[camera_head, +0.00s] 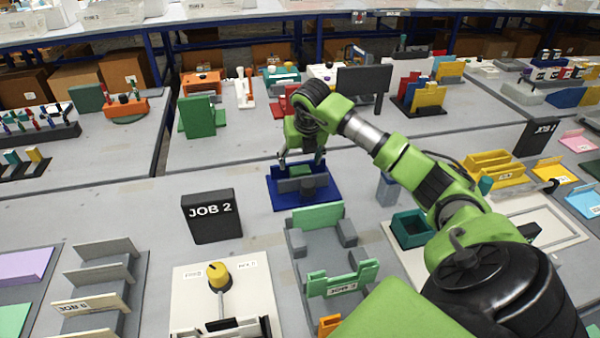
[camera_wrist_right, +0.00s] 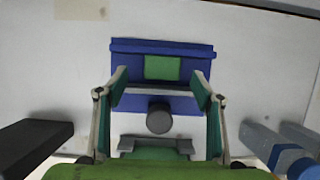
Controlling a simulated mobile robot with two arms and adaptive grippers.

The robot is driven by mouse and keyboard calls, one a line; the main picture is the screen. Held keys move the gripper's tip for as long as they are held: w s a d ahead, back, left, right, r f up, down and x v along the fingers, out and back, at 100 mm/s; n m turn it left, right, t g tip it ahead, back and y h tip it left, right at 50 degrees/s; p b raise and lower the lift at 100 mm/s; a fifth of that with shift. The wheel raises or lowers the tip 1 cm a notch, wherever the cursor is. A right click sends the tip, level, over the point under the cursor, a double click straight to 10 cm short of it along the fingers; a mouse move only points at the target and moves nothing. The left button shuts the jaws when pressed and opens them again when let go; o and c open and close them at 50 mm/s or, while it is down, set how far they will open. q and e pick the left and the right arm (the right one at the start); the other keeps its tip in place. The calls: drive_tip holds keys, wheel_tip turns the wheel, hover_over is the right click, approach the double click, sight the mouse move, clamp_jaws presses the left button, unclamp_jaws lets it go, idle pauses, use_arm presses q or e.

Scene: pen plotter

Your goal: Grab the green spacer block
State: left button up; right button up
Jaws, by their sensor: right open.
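The green spacer block (camera_wrist_right: 162,68) lies on a blue fixture (camera_wrist_right: 120,46) in the right wrist view, near its back. In the head view, the green block (camera_head: 301,170) shows as a small patch between the blue fixture's (camera_head: 322,197) side walls, behind a grey part. My right gripper (camera_head: 302,160) is above the fixture, pointing down, with its fingers apart. In the wrist view, the two fingers of the right gripper (camera_wrist_right: 159,84) stand to either side of the block, with clear gaps. Nothing is held. My left gripper is not in view.
A grey round knob (camera_wrist_right: 160,118) stands in front of the block. A black JOB 2 sign (camera_head: 211,216) is left of the fixture. A grey holder with green parts (camera_head: 318,215) is just in front of it. Bare table lies behind and left.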

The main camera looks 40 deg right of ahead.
sight(300, 169)
drive_tip(key=x, duration=0.4)
drive_tip(key=shift+s+d+f+p, duration=0.15)
drive_tip(key=shift+d+f+p, duration=0.05)
drive_tip(key=shift+f+p, duration=0.2)
drive_tip(key=shift+r, duration=0.1)
drive_tip(key=c, duration=1.2)
drive_tip(key=shift+d, duration=0.1)
